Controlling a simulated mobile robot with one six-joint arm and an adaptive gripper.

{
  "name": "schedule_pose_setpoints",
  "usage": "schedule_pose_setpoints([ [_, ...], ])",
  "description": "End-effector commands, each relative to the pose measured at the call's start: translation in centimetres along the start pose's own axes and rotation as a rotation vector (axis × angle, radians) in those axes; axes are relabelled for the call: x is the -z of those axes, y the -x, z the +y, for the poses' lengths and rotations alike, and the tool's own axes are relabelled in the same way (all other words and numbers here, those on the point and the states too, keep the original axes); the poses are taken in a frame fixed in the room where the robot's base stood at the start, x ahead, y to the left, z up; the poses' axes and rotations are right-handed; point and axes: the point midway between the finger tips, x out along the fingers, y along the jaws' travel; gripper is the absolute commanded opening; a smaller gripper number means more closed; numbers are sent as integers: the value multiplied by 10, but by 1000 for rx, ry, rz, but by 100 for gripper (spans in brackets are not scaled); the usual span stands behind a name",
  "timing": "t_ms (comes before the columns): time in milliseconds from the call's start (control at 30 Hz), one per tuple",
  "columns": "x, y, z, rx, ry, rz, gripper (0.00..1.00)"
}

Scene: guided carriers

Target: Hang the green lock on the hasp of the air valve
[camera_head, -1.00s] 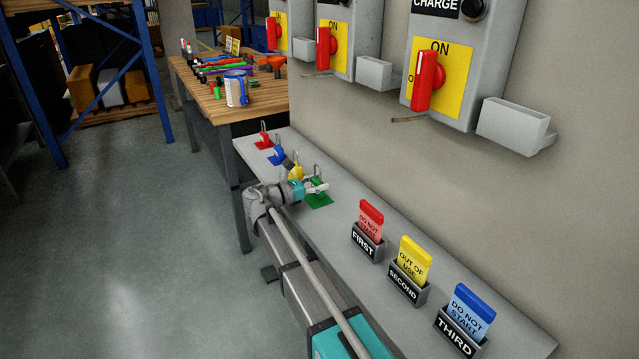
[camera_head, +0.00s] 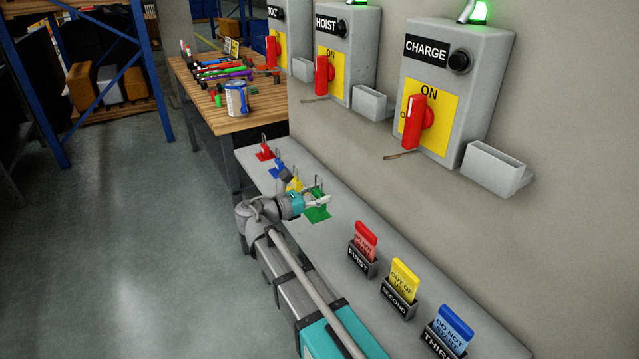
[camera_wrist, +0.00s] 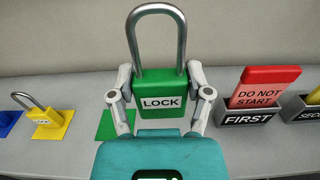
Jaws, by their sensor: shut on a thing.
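The green lock (camera_wrist: 160,97) fills the middle of the wrist view, upright, with its LOCK label facing me and its steel shackle above. My gripper (camera_wrist: 160,78) is shut on the sides of its body. In the head view my gripper (camera_head: 318,200) is at the shelf beside the green mat (camera_head: 318,214), which also shows behind the lock in the wrist view (camera_wrist: 106,124). The lock's body is largely hidden by my gripper in the head view. I cannot tell how far it is above the mat. No air valve or hasp labelled so is in view.
Red (camera_head: 264,152), blue (camera_head: 277,168) and yellow (camera_head: 294,184) locks stand along the grey shelf (camera_head: 330,245). Tag holders marked FIRST (camera_head: 362,265), SECOND (camera_head: 398,303) and THIRD (camera_head: 438,345) stand nearer. CHARGE (camera_head: 455,85) and HOIST (camera_head: 348,55) boxes with red handles hang above.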

Motion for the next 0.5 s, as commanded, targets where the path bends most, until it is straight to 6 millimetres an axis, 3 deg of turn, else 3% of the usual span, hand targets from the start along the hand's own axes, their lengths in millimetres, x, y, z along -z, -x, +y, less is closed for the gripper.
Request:
schedule_pose_setpoints([
  [200,-12,10,-23,0,0,0,12],
  [500,-14,14,-29,1,0,0,12],
])
